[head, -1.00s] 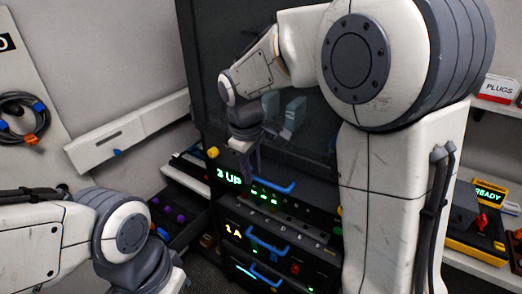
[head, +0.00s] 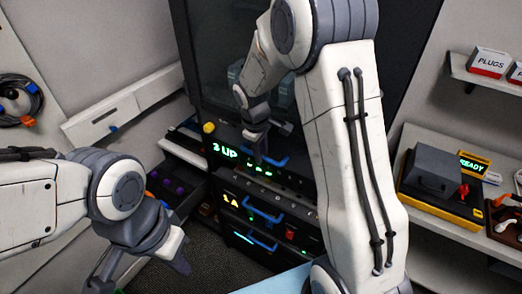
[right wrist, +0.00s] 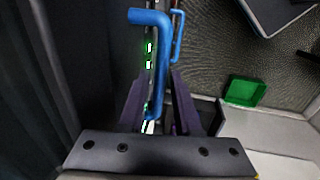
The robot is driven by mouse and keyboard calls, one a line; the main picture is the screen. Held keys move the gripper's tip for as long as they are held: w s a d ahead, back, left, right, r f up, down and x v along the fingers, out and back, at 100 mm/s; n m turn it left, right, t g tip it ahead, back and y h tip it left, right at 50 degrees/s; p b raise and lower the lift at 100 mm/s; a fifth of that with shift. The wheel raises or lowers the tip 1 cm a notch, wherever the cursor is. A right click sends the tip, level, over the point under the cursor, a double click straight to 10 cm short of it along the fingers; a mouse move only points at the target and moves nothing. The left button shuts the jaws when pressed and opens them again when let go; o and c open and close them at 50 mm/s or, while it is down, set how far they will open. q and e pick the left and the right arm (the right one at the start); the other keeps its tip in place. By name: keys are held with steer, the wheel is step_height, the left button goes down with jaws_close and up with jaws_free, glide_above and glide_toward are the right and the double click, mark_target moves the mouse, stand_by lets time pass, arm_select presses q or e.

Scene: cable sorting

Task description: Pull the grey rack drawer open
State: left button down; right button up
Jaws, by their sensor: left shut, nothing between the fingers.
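The dark grey rack (head: 215,170) stands in the middle of the head view, its drawer fronts stacked low and each with a blue handle. The upper handle (head: 272,161) is beside the lit "2 UP" display. My right gripper (head: 260,148) is at this upper handle. In the right wrist view its two dark fingers (right wrist: 158,105) are apart, with a blue handle (right wrist: 152,60) running between them; I cannot tell whether they touch it. The middle handle (head: 262,211) and lower handle (head: 256,242) are below. My left gripper (head: 182,262) is shut and empty at lower left, away from the rack.
An open drawer with purple items (head: 172,188) is left of the rack. A shelf at right holds a yellow and black device (head: 440,185) reading "READY". A coiled cable (head: 18,100) hangs at far left. A green box (right wrist: 246,91) shows in the right wrist view.

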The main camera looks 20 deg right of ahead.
jaws_close()
stand_by(1.4)
